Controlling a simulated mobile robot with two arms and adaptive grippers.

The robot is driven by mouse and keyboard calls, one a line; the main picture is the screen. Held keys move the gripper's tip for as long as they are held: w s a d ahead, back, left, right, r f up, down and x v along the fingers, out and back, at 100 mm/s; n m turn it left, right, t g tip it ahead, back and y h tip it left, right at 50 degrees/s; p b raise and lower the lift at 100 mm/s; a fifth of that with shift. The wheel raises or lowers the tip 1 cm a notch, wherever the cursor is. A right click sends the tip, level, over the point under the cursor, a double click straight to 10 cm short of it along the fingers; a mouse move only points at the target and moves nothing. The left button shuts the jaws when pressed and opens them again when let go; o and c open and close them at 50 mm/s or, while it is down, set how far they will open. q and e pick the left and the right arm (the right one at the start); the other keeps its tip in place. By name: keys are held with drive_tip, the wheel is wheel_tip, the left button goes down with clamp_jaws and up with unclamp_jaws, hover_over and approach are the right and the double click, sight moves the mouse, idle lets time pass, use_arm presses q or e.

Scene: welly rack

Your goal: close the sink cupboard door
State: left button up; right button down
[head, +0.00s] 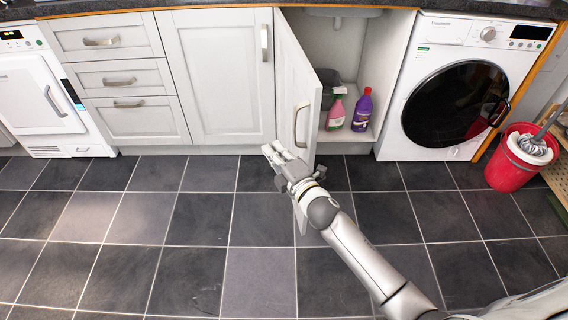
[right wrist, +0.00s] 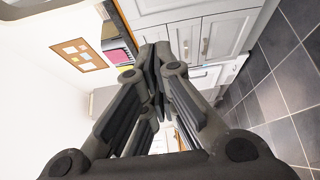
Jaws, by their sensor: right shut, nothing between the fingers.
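The sink cupboard door (head: 291,85) is white and stands open in the head view, hinged on its left edge and swung out toward me. Its bar handle (head: 301,125) is on the face turned to the left. The cupboard (head: 345,50) is open to the right of the door. My right gripper (head: 272,151) is shut and empty, low and just left of the door's lower part, on the handle side. I cannot tell whether it touches the door. Its closed fingers also show in the right wrist view (right wrist: 155,66). My left gripper is not in view.
A pink spray bottle (head: 336,112) and a purple bottle (head: 362,110) stand inside the cupboard. A washing machine (head: 455,90) is to its right, with a red mop bucket (head: 512,165) beyond. A closed cupboard door (head: 218,75) and drawers (head: 120,80) lie left. The tiled floor in front is clear.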

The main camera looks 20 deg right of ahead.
drive_tip(key=shift+w+d, duration=0.2)
drive_tip(key=shift+d, duration=0.75)
drive_tip(key=shift+w+d, duration=0.2)
drive_tip(key=shift+d, duration=0.7)
drive_tip(key=shift+d, duration=0.15)
